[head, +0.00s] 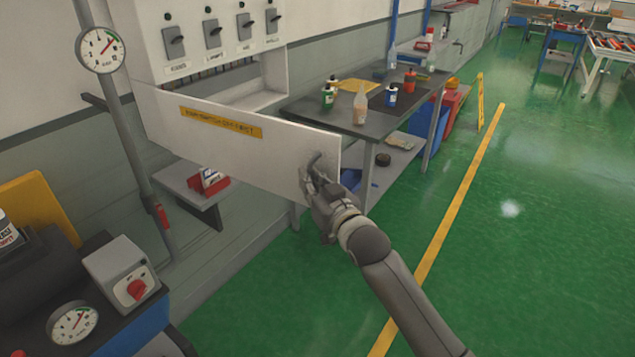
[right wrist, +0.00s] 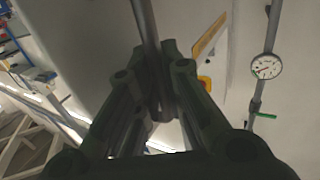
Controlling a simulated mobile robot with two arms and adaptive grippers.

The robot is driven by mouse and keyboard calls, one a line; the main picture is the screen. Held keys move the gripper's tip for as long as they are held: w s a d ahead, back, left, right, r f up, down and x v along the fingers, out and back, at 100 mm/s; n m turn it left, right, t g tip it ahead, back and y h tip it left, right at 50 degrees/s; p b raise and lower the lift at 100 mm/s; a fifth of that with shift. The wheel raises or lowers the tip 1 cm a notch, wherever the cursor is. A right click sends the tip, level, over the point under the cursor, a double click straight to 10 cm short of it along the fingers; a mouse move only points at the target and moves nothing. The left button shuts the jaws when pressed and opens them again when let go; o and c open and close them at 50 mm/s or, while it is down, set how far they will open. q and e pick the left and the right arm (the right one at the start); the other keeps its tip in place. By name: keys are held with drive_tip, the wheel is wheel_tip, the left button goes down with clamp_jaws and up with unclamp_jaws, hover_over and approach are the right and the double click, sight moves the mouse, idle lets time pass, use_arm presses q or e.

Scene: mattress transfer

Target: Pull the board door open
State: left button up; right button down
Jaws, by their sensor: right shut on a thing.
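The board door (head: 225,150) is a white panel with a yellow label strip, standing swung out from the white switch board (head: 205,45) in the head view. Its hinge side is at the left and its free edge points right. My right gripper (head: 314,172) is at the handle (head: 313,160) near the door's free edge and is shut on it. In the right wrist view the fingers (right wrist: 158,105) close around the grey handle bar (right wrist: 147,25). The label strip (right wrist: 208,36) also shows there. My left gripper is not in view.
A workbench (head: 345,115) with bottles stands behind the door's free edge. A gauge on a pipe (head: 101,50) is at the left. A machine with a red knob (head: 133,287) is at the lower left. Green floor (head: 530,220) is clear to the right.

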drive_tip(key=shift+s+a+r, duration=0.1)
drive_tip(key=shift+s+a, duration=0.1)
drive_tip(key=shift+s, duration=0.1)
drive_tip(key=c, duration=1.5)
unclamp_jaws()
drive_tip(key=v, duration=1.2)
